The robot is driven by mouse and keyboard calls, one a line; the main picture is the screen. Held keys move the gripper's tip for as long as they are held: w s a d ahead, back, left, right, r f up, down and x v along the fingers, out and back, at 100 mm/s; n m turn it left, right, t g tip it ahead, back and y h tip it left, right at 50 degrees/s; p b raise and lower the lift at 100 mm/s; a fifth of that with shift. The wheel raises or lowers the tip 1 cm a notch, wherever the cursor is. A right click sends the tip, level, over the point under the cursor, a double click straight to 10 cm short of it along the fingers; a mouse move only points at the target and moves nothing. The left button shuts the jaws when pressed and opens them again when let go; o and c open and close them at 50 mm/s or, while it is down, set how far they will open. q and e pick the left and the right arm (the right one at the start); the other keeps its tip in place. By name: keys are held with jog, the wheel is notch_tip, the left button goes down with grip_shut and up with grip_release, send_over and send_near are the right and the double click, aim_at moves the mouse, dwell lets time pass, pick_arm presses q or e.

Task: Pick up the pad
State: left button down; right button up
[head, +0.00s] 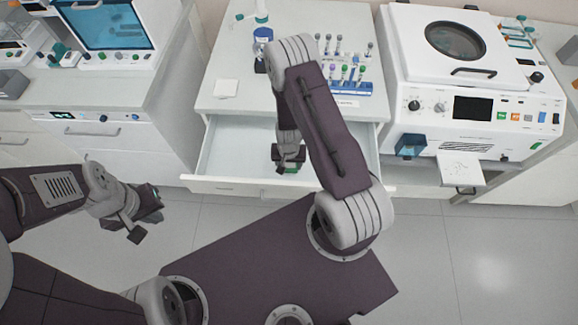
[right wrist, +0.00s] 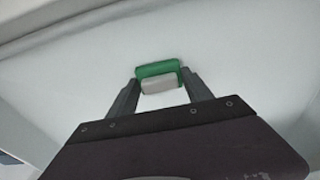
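A small block with a green top edge and a grey-white face, which I take for the pad (right wrist: 158,84), is in the open drawer (head: 225,150). In the head view only a bit of its green shows under my right gripper (head: 290,167). In the right wrist view my right gripper (right wrist: 160,85) has its fingertips on both sides of the pad, touching or almost touching. I cannot tell whether they grip it, or whether it rests on the drawer floor. My left gripper (head: 146,220) hangs over the floor left of the drawer, apparently open and empty.
The drawer walls surround my right gripper. On the counter above stand a blue tube rack (head: 350,88) with several tubes and a white square (head: 226,88). A white centrifuge-like machine (head: 470,85) stands to the right. The rest of the drawer looks bare.

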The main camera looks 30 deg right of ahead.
jog(key=shift+c, duration=1.3)
jog(key=shift+r, duration=0.4)
jog(key=r, duration=0.2)
jog(key=d+r+p, duration=0.1)
jog(key=r, duration=0.1)
jog(key=s+d+r+p, duration=0.2)
jog(key=d+r, duration=0.4)
jog(key=d, duration=0.4)
jog(key=shift+d+p, duration=0.25)
jog(key=shift+p, duration=0.55)
jog(key=shift+s, duration=0.1)
